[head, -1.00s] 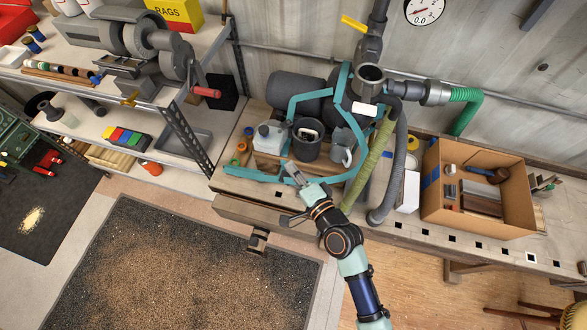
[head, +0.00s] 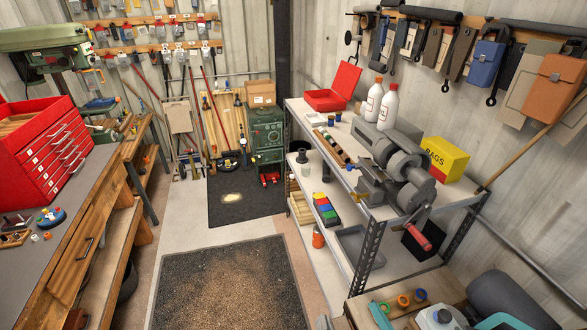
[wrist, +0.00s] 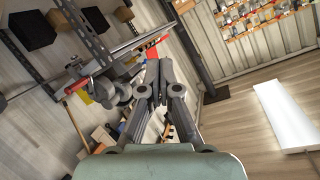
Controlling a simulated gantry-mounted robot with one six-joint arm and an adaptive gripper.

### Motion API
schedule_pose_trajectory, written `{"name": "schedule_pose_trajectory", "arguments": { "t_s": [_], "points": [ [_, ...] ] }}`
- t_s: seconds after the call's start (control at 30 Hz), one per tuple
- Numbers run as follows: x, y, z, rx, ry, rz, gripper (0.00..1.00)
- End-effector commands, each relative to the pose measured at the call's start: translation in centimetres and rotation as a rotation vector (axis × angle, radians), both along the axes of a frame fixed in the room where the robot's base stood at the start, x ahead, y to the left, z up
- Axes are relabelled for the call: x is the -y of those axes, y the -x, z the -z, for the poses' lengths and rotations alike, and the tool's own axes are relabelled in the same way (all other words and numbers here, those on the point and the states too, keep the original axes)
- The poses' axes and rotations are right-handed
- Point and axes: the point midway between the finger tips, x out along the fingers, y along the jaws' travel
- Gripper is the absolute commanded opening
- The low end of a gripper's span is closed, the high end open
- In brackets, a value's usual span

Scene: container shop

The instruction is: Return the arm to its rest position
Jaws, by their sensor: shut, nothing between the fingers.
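My gripper (wrist: 158,70) shows only in the wrist view, near the middle. Its two grey fingers are close together with nothing between them. It is clear of any surface as far as I can see. Behind it in that view are the wall and the metal shelf, seen at a slant. My arm and gripper are outside the head view, so the arm's full pose is hidden.
In the head view, a metal shelf (head: 335,207) with a grey machine stands at right. A workbench (head: 66,222) with a red tool chest (head: 45,150) is at left. A dark speckled floor mat (head: 225,285) lies between them, with clear floor around it.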

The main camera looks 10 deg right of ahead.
Motion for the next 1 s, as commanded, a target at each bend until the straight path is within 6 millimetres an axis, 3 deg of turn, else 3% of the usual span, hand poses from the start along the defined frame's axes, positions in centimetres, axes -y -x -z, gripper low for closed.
{"name": "schedule_pose_trajectory", "arguments": {
  "t_s": [0.03,0.1,0.3,0.4,0.7,0.8,1.0],
  "points": [
    [-2.7,-0.4,-1.3,-0.025,0.088,-0.069,0.00],
    [-5.8,-0.2,-2.7,-0.069,0.215,-0.149,0.00],
    [-12.7,2.0,-6.2,-0.157,0.508,-0.315,0.00],
    [-11.8,1.9,-9.9,-0.167,0.496,-0.300,0.00],
    [-11.8,1.9,-17.3,-0.168,0.493,-0.297,0.00],
    [-11.7,1.9,-18.4,-0.168,0.493,-0.297,0.00],
    [-11.7,1.9,-18.1,-0.168,0.492,-0.297,0.00]
  ]
}}
